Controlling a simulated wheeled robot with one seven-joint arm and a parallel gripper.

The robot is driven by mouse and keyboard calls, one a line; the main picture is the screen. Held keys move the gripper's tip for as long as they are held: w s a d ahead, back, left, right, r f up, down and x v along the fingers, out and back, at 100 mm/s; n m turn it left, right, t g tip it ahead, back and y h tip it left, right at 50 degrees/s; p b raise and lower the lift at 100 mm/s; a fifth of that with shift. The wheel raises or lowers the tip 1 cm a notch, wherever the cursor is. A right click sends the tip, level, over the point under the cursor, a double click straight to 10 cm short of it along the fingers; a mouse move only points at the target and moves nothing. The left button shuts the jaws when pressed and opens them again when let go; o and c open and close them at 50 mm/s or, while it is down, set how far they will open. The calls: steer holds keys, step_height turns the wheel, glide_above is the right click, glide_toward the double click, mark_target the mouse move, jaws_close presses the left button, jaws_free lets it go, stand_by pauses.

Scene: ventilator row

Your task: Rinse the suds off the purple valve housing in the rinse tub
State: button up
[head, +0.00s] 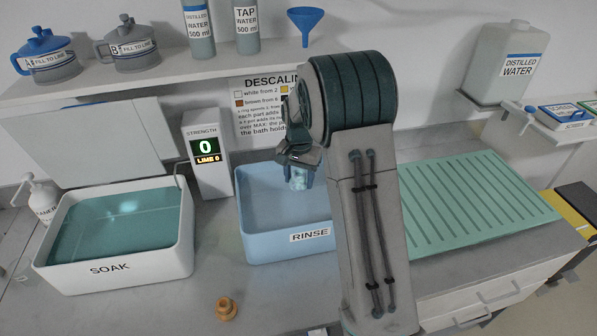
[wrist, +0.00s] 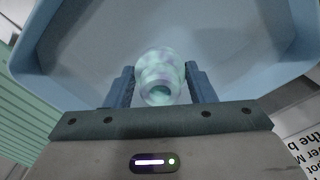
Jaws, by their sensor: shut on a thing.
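The purple valve housing (wrist: 160,78) is between the two fingers of my gripper (wrist: 161,86) in the wrist view. Pale blue-green suds cover much of it, with purple patches showing through. My gripper (head: 299,170) is shut on the housing over the rinse tub (head: 287,248) in the head view. There, the sudsy housing (head: 299,180) shows just below the fingers, partly hidden by them. The rinse tub is light blue and labelled RINSE. My arm hides its right part. I cannot tell whether the housing touches the water.
The white soak tub (head: 115,268) with teal liquid stands at left. A strength meter (head: 207,155) reading 0 stands between the tubs. An orange-brown fitting (head: 226,308) lies on the front counter. A green ribbed drain mat (head: 480,205) is at right. A shelf (head: 150,72) holds jugs and bottles above.

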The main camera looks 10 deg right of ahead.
mark_target(299, 173)
steer(key=shift+f+b, duration=3.2)
steer(key=shift+f, duration=2.6)
steer(key=shift+r, duration=0.1)
steer(key=shift+r+p, duration=3.7)
steer(key=shift+r, duration=3.7)
steer(key=shift+r, duration=0.1)
steer(key=shift+r, duration=1.9)
